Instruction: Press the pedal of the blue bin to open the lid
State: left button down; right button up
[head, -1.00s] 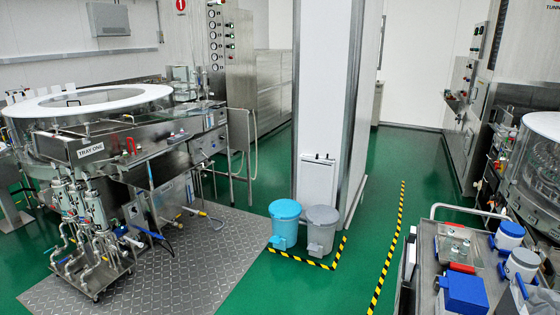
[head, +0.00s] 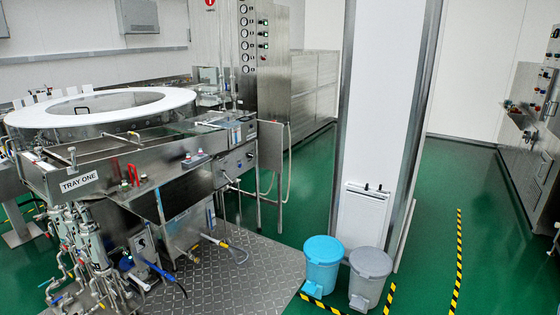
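The blue bin (head: 321,268) stands on the green floor at the foot of a white column, right of the picture's middle. Its lid looks shut. A small pedal part (head: 312,289) shows low on its front; its details are too small to tell. A grey bin (head: 369,279) stands close on its right, also with its lid down. Neither of my grippers shows in the head view.
Yellow-black tape (head: 322,305) marks the floor around the bins. The washer marked TRAY ONE (head: 80,182) and a metal floor plate (head: 240,275) are at left. The white column (head: 380,110) rises behind the bins. Green floor (head: 425,250) is clear at right.

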aim_at(310, 289)
jog(key=i+z, duration=0.15)
jog(key=i, duration=0.35)
jog(key=i+j+z, duration=0.2)
jog(key=i, duration=0.3)
jog(key=i+j+z, duration=0.15)
jog(key=i, duration=0.35)
jog(key=i+j+z, duration=0.2)
jog(key=i+z, duration=0.15)
jog(key=i+j+z, duration=0.7)
